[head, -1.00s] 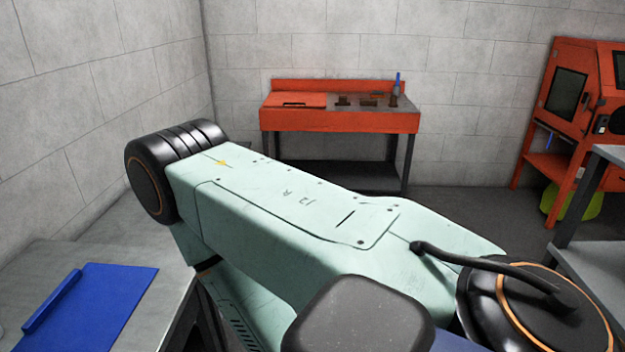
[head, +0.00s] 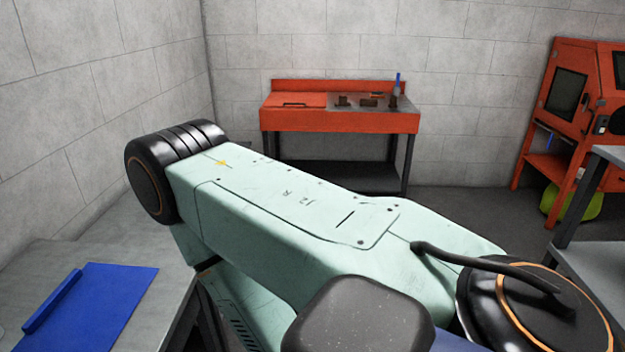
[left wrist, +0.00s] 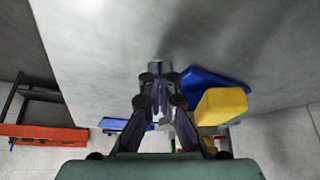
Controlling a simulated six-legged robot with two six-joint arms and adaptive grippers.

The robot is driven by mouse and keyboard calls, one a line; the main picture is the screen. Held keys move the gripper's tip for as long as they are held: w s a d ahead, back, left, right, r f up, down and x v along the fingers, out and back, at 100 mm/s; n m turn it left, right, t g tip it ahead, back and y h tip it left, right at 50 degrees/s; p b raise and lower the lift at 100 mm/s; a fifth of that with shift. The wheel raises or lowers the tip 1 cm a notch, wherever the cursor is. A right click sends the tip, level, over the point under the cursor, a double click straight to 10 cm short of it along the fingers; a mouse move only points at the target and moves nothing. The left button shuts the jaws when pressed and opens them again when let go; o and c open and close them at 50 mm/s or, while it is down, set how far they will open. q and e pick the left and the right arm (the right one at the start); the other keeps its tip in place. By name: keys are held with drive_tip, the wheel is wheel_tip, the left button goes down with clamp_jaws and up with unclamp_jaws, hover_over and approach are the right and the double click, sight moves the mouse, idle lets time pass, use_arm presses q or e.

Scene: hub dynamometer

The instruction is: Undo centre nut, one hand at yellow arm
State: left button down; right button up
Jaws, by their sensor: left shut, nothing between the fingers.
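In the left wrist view my left gripper (left wrist: 160,90) is shut and empty, its dark fingers close together in the middle of the picture. A small grey metal cylinder (left wrist: 159,68) shows just beyond the fingertips; I cannot tell whether they touch it or whether it is the centre nut. A yellow block-like part (left wrist: 221,106) is right of the fingers, beside a blue piece (left wrist: 212,82); I cannot tell whether it is the yellow arm. The head view shows neither gripper; a large mint-green arm link of mine fills its middle. My right gripper is not in view.
In the head view a grey table (head: 45,255) with a blue mat (head: 105,305) stands at lower left. An orange-red bench (head: 340,118) is by the back wall. An orange cabinet (head: 575,100) and a grey table (head: 600,255) are at right. Some floor shows between them.

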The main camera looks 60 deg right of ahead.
use_arm(q)
drive_tip(key=shift+f, duration=0.5)
drive_tip(key=shift+r, duration=0.3)
drive_tip(key=shift+r, duration=0.65)
drive_tip(key=shift+w+a, duration=0.2)
drive_tip(key=shift+a, duration=0.25)
drive_tip(key=shift+w+a, duration=0.15)
drive_tip(key=shift+a, duration=0.15)
drive_tip(key=shift+w+a, duration=0.1)
drive_tip(key=shift+a, duration=0.1)
drive_tip(key=shift+s+d, duration=0.3)
drive_tip(key=shift+d, duration=0.4)
idle(0.4)
